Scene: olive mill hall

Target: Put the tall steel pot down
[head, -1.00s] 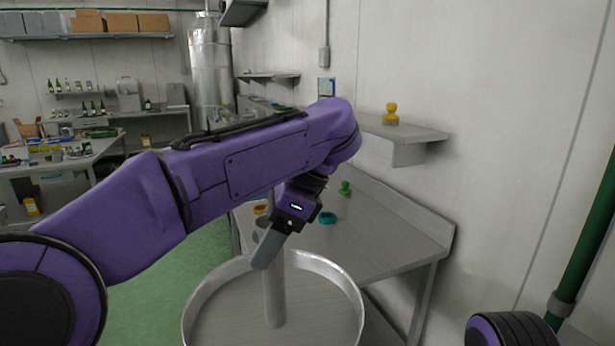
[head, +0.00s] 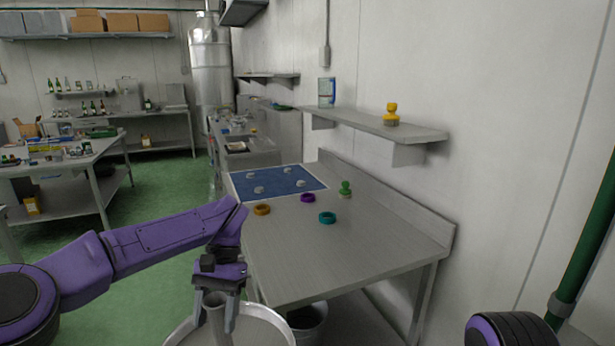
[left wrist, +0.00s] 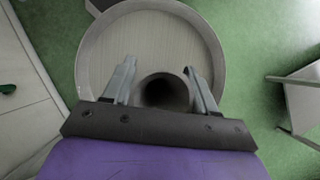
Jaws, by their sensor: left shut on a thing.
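In the left wrist view the pot (left wrist: 105,50) is seen from above, and the tube's dark mouth lies between the fingers. My left gripper (head: 215,308) points down and is shut on the tube near its top. The pot is beside the steel table's near left corner, over green floor. Its underside is out of view, so I cannot tell whether it touches anything. My right gripper is not in view.
The steel table (head: 340,250) has a blue mat (head: 280,183), orange (head: 262,210), purple (head: 307,198) and teal (head: 327,218) rings, and a green piece (head: 346,188). Its near part is bare. A grey bin (head: 308,324) stands beneath. A wall shelf (head: 380,127) is above.

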